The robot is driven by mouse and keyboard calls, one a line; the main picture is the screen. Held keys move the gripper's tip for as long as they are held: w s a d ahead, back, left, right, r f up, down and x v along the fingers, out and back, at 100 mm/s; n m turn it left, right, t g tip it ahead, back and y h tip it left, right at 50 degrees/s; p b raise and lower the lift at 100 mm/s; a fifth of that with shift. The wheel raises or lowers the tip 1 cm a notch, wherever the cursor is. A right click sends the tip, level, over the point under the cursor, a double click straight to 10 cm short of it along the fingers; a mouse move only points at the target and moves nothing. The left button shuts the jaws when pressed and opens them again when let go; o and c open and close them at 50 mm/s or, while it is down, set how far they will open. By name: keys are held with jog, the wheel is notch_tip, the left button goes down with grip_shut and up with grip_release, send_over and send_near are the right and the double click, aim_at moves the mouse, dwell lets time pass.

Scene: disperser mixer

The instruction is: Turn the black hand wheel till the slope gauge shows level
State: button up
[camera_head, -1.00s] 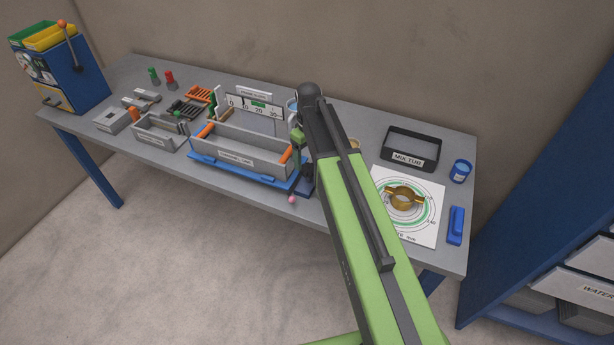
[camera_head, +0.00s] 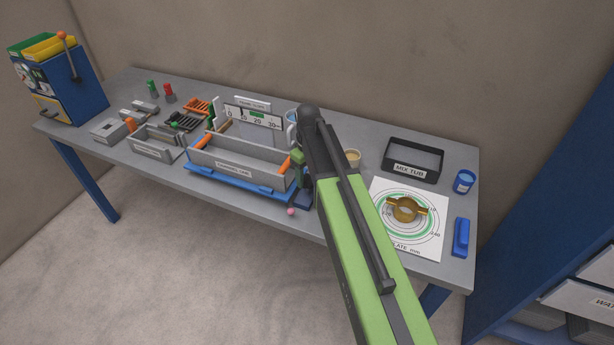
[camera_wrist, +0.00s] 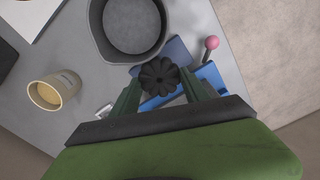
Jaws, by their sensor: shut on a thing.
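The black hand wheel (camera_wrist: 159,77) is a lobed knob in the wrist view. The fingers of my gripper (camera_wrist: 160,91) stand on either side of it, shut on it. In the head view my arm hides the wheel and most of the gripper.
A pink ball-ended lever (camera_wrist: 211,42) is close to the wheel. A grey round vessel (camera_wrist: 101,30) and a cream cup (camera_wrist: 47,96) stand nearby. The mix tub (camera_head: 414,160) and a white target sheet (camera_head: 430,240) lie to the right of my arm.

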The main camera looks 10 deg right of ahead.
jog(key=shift+n, duration=0.3)
jog(key=n, duration=0.4)
jog(key=shift+n, duration=0.3)
jog(key=n, duration=0.5)
jog(key=shift+s, duration=0.15)
dwell(0.4)
jog(key=o, duration=1.4)
jog(key=shift+c, duration=0.2)
